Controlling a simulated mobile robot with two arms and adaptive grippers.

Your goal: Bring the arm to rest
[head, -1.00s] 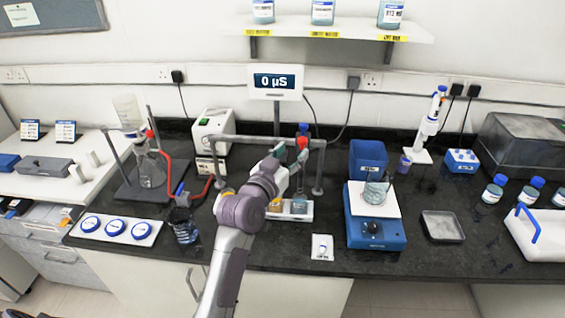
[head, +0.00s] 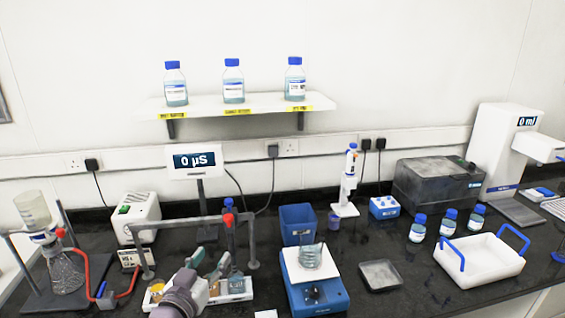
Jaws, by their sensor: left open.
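My left arm comes in at the lower left of the head view, with its purple-grey joint at the bottom edge. My left gripper (head: 209,264) is open, with nothing visible between its fingers. It is in front of the grey pipe stand (head: 185,222) and over or just behind the white vial tray (head: 236,295). A column with a red part (head: 228,219) and a blue top stands at the frame, just behind the gripper. The gripper partly hides the tray, and I cannot tell whether they touch. My right gripper is not in view.
A blue stirrer (head: 313,294) with a beaker (head: 311,255) stands right of the tray. A glass flask (head: 65,273) on a stand is at left. A white carrier (head: 479,262) with blue handles is at right. A shelf (head: 240,104) holds bottles above.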

